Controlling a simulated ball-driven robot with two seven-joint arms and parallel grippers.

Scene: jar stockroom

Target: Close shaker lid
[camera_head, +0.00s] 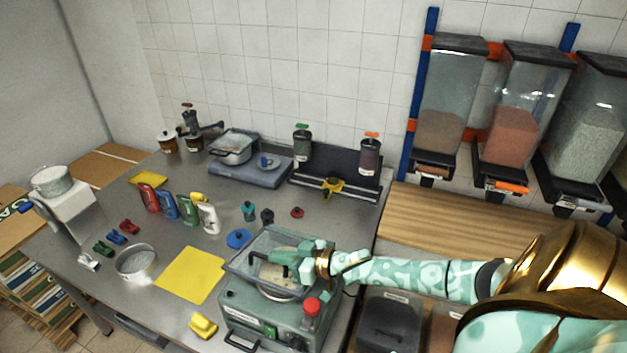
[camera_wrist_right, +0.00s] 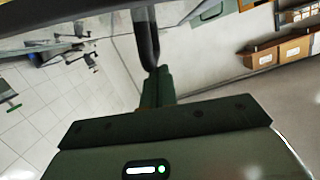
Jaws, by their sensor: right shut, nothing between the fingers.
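The shaker is a grey-green machine (camera_head: 262,317) with a red knob, at the front edge of the steel table in the head view. Its clear, grey-framed lid (camera_head: 262,238) is over the top, with a round sieve pan (camera_head: 285,293) partly visible there. I cannot tell whether the lid is fully down. My right gripper (camera_head: 258,256) reaches in from the right, shut and empty, at the lid; contact is unclear. In the right wrist view a green fingertip (camera_wrist_right: 158,88) shows near the middle. My left gripper is not in view.
A yellow mat (camera_head: 191,274), a loose sieve (camera_head: 136,262) and a blue lid (camera_head: 238,239) lie left of the shaker.

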